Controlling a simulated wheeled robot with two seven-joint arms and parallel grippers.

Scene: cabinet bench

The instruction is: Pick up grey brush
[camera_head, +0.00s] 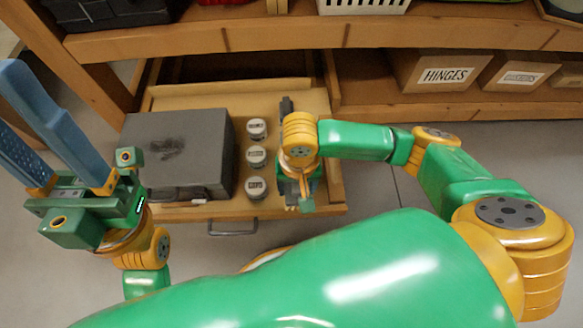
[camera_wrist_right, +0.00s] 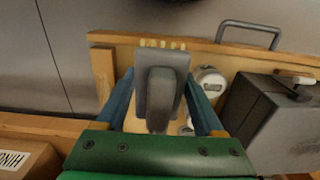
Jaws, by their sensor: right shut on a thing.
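The grey brush (camera_wrist_right: 155,95) has a broad head with pale bristles at its far edge and a darker handle. It lies between the two blue fingers of my right gripper (camera_wrist_right: 162,105), which is shut on it. In the head view my right gripper (camera_head: 299,185) is over the right side of the open drawer, and a dark end of the brush (camera_head: 287,105) sticks out beyond it. I cannot tell whether the brush touches the drawer floor. My left gripper (camera_head: 14,100) is open and empty at the left, with its blue fingers apart.
The wooden drawer (camera_head: 330,195) holds a dark grey case (camera_head: 180,145) and three round labelled tins (camera_head: 256,156) left of the brush. A shelf behind carries a HINGES box (camera_head: 435,72). The grey floor at right is clear.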

